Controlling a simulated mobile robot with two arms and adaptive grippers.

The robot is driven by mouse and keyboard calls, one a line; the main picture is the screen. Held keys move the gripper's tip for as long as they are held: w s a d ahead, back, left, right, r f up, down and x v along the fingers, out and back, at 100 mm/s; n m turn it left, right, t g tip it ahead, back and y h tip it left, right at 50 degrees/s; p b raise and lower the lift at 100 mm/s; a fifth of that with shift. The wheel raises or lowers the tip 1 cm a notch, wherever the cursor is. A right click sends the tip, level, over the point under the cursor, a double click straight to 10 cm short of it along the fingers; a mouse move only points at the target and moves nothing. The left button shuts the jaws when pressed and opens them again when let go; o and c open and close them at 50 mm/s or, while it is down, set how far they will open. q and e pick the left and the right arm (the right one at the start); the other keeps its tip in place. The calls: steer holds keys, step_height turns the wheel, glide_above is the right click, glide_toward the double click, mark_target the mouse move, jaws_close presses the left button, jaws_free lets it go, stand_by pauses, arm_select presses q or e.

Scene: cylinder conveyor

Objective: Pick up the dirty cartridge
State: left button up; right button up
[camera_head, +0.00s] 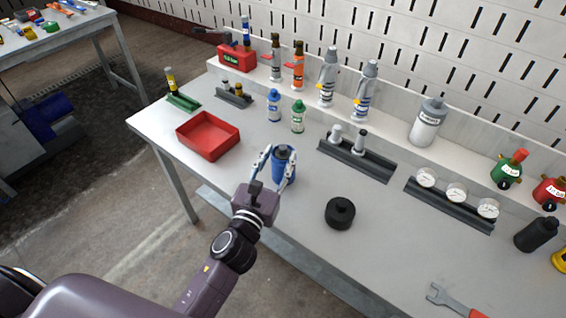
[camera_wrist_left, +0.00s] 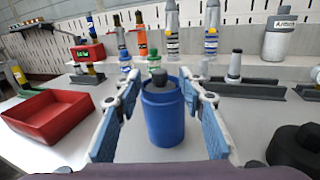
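A blue cylindrical container (camera_head: 279,170) stands upright near the front edge of the workbench. In the left wrist view the blue container (camera_wrist_left: 164,115) has an open top, with a dark grey cylindrical piece (camera_wrist_left: 159,76) sticking up from it. I cannot tell whether that piece is the dirty cartridge. My left gripper (camera_head: 280,154) is open, with one finger on each side of the blue container. In the wrist view gaps show between the container and both fingers. Two light grey cylinders (camera_head: 360,142) stand in a dark holder (camera_head: 350,163) behind to the right. My right gripper is not in view.
A red open tray (camera_head: 208,150) lies left of the blue container. A black round part (camera_head: 340,213) lies to its right. Small blue and green bottles (camera_head: 298,117) stand behind. A dark rack with white round dials (camera_head: 450,207) and a wrench (camera_head: 450,300) are further right.

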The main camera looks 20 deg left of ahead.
mark_target(282, 151)
arm_select(q)
steer(key=shift+w, duration=2)
steer(key=shift+c, duration=0.4)
jaws_close()
